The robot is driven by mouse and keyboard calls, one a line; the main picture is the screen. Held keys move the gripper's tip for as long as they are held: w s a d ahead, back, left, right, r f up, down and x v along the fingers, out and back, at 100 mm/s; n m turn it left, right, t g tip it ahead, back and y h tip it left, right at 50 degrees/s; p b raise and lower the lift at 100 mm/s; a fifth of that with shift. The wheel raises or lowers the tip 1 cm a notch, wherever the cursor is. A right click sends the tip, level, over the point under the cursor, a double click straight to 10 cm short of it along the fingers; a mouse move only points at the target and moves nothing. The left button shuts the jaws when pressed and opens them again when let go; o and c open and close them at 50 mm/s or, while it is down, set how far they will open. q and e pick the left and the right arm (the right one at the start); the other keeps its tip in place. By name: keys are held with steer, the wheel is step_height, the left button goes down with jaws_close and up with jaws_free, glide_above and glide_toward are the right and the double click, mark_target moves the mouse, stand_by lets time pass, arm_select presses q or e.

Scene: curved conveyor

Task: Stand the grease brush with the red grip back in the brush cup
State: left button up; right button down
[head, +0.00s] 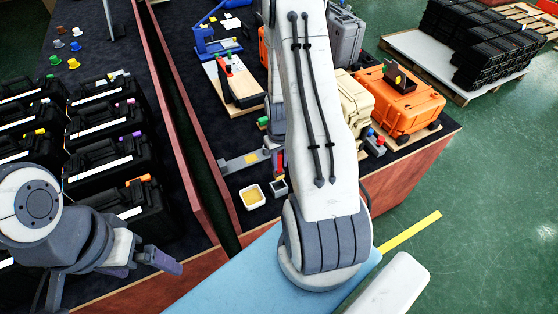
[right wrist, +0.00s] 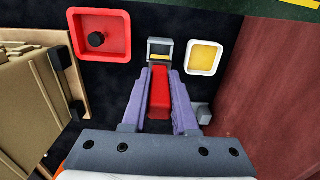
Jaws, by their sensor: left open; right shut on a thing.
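My right gripper (right wrist: 159,100) is shut on the red grip of the grease brush (right wrist: 159,92), which lies between its two purple fingers. In the head view the red grip (head: 280,163) shows beside my white right arm. The small grey brush cup (right wrist: 159,46) is just beyond the fingertips, and it also shows in the head view (head: 279,188). A yellowish strip shows at the cup's near side. I cannot tell whether the brush's lower end is inside the cup. My left gripper (head: 140,264) is open and empty, at the lower left by the black cases.
A white dish with a yellow filling (right wrist: 189,58) stands beside the cup. A red tray with a black knob (right wrist: 77,45) is on its other side. Tan (head: 352,105) and orange (head: 400,103) cases stand further right. My right arm hides part of the table.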

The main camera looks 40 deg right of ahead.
mark_target(279, 175)
steer(key=shift+f+b, duration=3.05)
steer(key=shift+f, duration=1.25)
jaws_free()
step_height(279, 175, up, 11)
steer(key=shift+f+b, duration=0.2)
steer(key=shift+b, duration=0.25)
